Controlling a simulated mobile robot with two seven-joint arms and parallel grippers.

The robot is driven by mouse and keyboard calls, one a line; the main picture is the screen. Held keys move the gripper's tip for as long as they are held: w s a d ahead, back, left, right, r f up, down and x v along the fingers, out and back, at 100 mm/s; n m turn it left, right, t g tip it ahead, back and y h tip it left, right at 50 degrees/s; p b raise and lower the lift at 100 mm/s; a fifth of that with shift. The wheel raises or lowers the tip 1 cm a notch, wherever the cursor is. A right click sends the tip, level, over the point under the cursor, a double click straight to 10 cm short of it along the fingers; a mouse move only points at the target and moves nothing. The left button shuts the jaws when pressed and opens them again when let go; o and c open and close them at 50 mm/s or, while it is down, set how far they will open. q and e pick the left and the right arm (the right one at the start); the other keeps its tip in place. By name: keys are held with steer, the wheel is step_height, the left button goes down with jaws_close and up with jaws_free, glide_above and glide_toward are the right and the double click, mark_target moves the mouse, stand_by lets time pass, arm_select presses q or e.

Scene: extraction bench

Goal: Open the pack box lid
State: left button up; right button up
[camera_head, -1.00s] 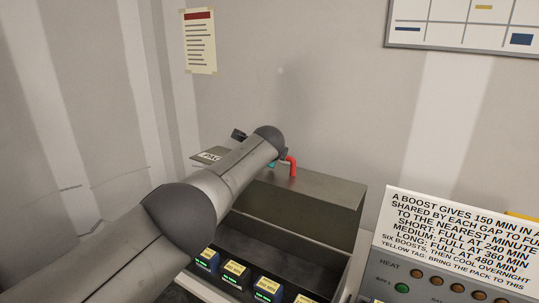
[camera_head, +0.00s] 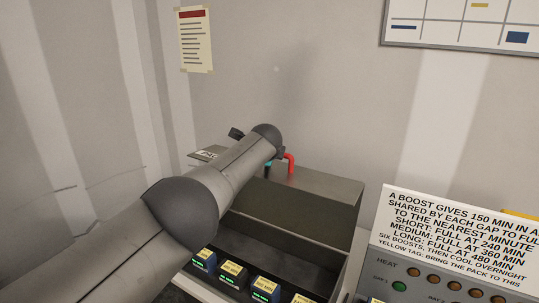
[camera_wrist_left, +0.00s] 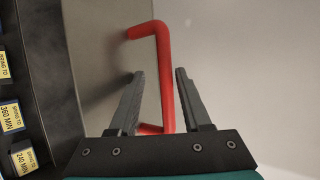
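The pack box (camera_head: 300,215) is a dark grey metal box on the bench in the head view. A red bar handle (camera_head: 290,160) stands up at its back left edge, partly hidden by my left arm. The handle (camera_wrist_left: 164,70) shows large in the left wrist view, joined to a grey metal surface. My left gripper (camera_wrist_left: 160,74) is open, with one finger on each side of the handle's long bar and visible gaps to both. In the head view my forearm hides most of this gripper. My right gripper is not in view.
A sign (camera_head: 455,235) and a panel with lamps (camera_head: 440,286) stand at the right. A small plate (camera_head: 207,153) is behind my arm.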

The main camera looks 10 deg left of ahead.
arm_select(q)
steer(key=shift+r, duration=0.15)
steer(key=shift+s+r+p, duration=0.3)
steer(key=shift+p, duration=0.1)
steer(key=shift+p+v, duration=0.35)
steer(key=shift+v, duration=3.05)
steer(key=b+v, duration=0.1)
steer(key=v, duration=0.6)
steer(key=shift+s, duration=0.3)
steer(key=shift+c, duration=0.3)
